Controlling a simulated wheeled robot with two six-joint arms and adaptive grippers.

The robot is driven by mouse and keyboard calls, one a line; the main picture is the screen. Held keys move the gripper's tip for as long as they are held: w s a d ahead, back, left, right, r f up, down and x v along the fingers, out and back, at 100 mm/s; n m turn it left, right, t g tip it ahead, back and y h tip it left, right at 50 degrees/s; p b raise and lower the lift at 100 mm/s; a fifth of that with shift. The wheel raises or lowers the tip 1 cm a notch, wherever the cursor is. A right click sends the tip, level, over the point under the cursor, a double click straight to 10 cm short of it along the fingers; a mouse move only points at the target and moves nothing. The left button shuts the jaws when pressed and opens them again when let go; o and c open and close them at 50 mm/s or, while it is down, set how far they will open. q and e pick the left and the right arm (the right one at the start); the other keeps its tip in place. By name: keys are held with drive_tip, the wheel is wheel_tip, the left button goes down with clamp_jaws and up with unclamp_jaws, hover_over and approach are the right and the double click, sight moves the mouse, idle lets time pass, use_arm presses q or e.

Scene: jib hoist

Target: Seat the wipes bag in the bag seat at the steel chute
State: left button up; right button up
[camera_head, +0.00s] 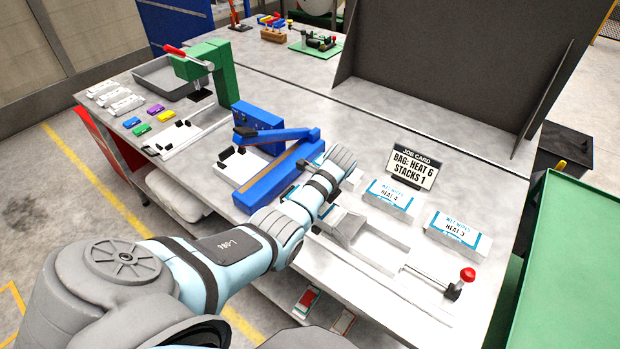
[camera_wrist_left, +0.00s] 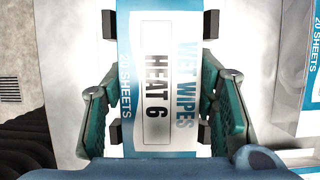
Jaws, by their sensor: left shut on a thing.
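The wipes bag (camera_wrist_left: 130,45), white and blue and marked "WET WIPES HEAT 6", lies between the jaws of my left gripper (camera_wrist_left: 160,80) in the left wrist view. The gripper is shut on it, one finger at each side. In the head view my left wrist covers most of the gripper and bag, beside the blue sealer (camera_head: 280,178). The steel chute (camera_head: 385,247) lies on the bench to the right of my wrist, with a red-knobbed rod (camera_head: 467,275) at its right end. I cannot clearly make out the bag seat. My right gripper is not in view.
Two other wipes bags (camera_head: 390,197) (camera_head: 457,233) lie behind the chute, both apparently marked "HEAT 3". A job card (camera_head: 413,167) reads "BAG: HEAT 6 STACKS 1". A green press (camera_head: 222,75) and a grey tray (camera_head: 170,78) stand at far left. A dark panel (camera_head: 450,60) stands behind.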

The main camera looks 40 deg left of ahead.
use_arm(q)
drive_tip(key=shift+f, duration=0.2)
idle(0.5)
drive_tip(key=o, duration=0.9)
drive_tip(key=v, duration=1.2)
drive_tip(key=shift+d, duration=0.1)
drive_tip(key=shift+w, duration=0.1)
